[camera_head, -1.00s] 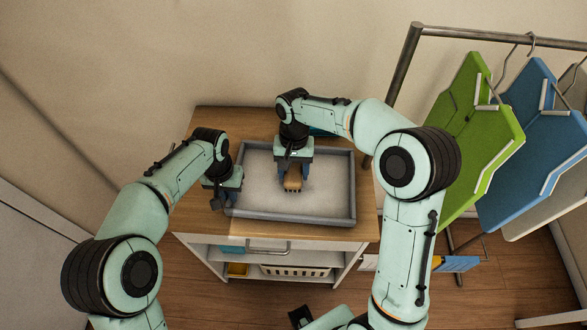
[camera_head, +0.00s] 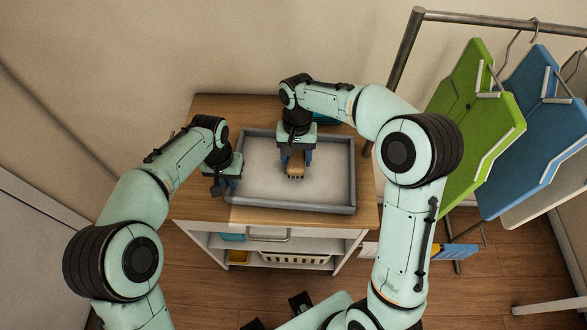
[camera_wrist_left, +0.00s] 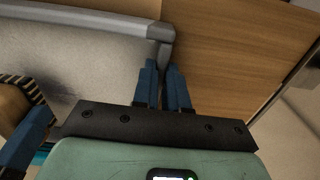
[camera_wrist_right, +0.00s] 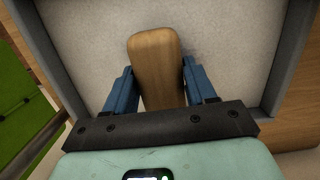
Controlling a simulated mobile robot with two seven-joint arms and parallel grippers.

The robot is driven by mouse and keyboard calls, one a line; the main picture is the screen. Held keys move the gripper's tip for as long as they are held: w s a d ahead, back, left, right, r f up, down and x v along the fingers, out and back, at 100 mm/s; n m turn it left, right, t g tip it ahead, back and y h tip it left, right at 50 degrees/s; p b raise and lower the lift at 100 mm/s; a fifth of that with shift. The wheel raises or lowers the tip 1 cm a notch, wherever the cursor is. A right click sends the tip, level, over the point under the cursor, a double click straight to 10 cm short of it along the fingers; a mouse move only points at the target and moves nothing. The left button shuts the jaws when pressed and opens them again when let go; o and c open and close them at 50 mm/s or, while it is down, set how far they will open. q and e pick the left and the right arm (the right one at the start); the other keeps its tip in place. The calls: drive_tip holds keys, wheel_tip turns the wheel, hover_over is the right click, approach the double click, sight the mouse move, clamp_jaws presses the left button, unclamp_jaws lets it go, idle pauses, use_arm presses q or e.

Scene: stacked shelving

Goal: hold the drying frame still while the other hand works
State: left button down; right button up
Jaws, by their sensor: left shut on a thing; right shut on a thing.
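The drying frame (camera_head: 345,208) is a shallow rectangle with a grey rim and a pale screen, lying flat on a wooden cabinet top. My left gripper (camera_head: 219,188) is at its left side near the front corner. In the left wrist view the left fingers (camera_wrist_left: 163,72) are close together at the rim (camera_wrist_left: 95,18) and shut on it. My right gripper (camera_head: 296,170) is over the screen, shut on a wooden brush (camera_wrist_right: 155,62). The brush also shows in the left wrist view (camera_wrist_left: 12,108), with striped bristles against the screen. Its underside is mostly hidden.
The wooden cabinet top (camera_head: 200,205) has bare room left of the frame. Below are a drawer handle and a white basket (camera_head: 295,260). To the right stands a metal rack with hanging green (camera_head: 465,125) and blue (camera_head: 535,135) panels. A wall is behind.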

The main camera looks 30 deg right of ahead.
drive_tip(key=shift+f, duration=0.1)
idle(0.3)
drive_tip(key=shift+f, duration=0.65)
drive_tip(key=shift+f, duration=0.5)
idle(1.5)
